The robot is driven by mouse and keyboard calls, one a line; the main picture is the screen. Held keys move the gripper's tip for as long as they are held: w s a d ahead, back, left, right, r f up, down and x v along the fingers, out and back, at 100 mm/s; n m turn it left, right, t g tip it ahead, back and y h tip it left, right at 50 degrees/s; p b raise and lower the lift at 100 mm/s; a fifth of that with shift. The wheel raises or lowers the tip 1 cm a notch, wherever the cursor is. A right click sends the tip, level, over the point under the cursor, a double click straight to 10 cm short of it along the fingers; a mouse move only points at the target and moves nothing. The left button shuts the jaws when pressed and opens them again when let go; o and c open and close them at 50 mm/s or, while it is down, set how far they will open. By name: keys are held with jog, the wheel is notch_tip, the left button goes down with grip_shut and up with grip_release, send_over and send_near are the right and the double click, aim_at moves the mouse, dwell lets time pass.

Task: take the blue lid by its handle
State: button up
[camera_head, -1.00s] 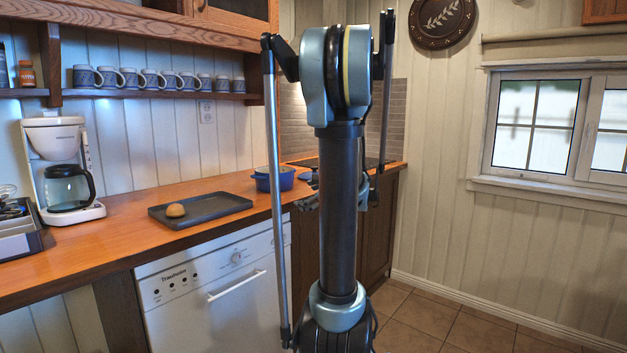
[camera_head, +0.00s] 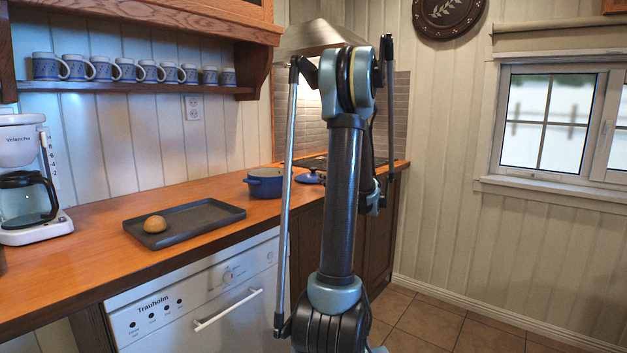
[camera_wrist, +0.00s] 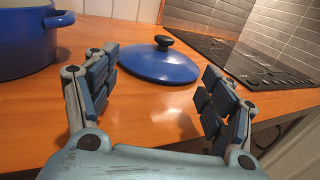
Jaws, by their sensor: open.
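The blue lid (camera_wrist: 158,66) lies on the wooden counter in the wrist view, with its black knob handle (camera_wrist: 163,42) on top. In the head view the lid (camera_head: 309,178) shows small beside the pot, partly behind my arm. My gripper (camera_wrist: 160,85) is open and empty in the wrist view, its two fingers spread on either side of the near part of the lid. The handle stands beyond the fingertips.
A blue pot (camera_wrist: 22,45) stands left of the lid. A black cooktop (camera_wrist: 240,68) lies to its right. A dark tray (camera_head: 185,224) with a brown bun (camera_head: 155,224) and a coffee maker (camera_head: 25,180) are farther left. The counter just before the lid is clear.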

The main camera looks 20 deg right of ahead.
aim_at(315, 170)
jog(key=x, duration=1.2)
jog(key=shift+w+d, duration=0.15)
jog(key=shift+w, duration=0.05)
jog(key=shift+d+x, duration=0.1)
jog(key=shift+x, duration=1.15)
jog(key=shift+d+x, duration=0.15)
jog(key=shift+x, duration=1.15)
jog(key=shift+s, duration=0.1)
grip_shut()
jog(key=shift+s, duration=0.1)
